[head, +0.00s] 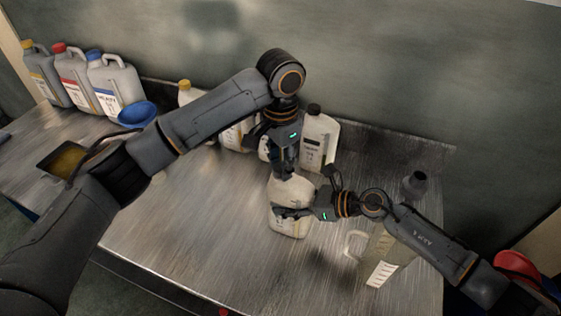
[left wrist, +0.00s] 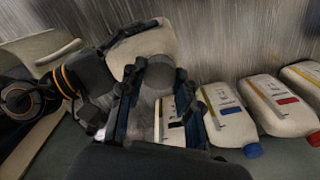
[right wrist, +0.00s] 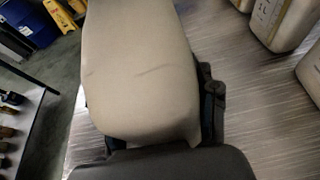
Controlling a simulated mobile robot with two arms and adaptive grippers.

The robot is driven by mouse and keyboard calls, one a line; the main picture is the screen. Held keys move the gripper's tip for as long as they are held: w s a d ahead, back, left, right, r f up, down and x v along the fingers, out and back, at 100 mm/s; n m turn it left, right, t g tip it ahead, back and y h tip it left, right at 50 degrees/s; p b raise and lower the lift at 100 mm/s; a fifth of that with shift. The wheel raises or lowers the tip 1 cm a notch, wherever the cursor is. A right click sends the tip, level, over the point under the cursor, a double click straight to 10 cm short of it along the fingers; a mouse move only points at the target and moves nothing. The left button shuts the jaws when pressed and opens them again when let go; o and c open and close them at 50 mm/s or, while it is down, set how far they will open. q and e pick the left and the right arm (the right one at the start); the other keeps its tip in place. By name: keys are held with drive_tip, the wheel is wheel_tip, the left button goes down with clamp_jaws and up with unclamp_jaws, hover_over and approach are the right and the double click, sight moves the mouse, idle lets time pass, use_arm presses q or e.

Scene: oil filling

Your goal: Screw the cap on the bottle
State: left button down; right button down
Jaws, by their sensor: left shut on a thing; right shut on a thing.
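The cream bottle (head: 291,190) stands upright on the metal table near the middle of the head view. My left gripper (head: 284,172) points down at its top from above. In the left wrist view my left gripper (left wrist: 160,95) is shut around a dark grey round cap (left wrist: 160,74), over the top of the bottle (left wrist: 143,47). I cannot tell whether the cap's threads are engaged. My right gripper (head: 287,212) is shut on the bottle's body from the right. In the right wrist view the bottle (right wrist: 140,70) fills the space between its fingers, which are partly hidden.
Behind stands a dark-capped bottle (head: 319,138), close to my left wrist. A handled jug (head: 384,262) stands at the right, under my right arm. Several jerrycans (head: 118,85) and a blue funnel (head: 137,114) are at the back left. The table's front left (head: 190,240) is clear.

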use_arm(q)
drive_tip(key=m, duration=1.7)
drive_tip(key=shift+m, duration=0.4)
drive_tip(key=m, duration=0.4)
drive_tip(key=shift+m, duration=0.4)
drive_tip(key=c, duration=0.8)
unclamp_jaws()
drive_tip(key=shift+c, duration=0.2)
wheel_tip(320, 180, up, 12)
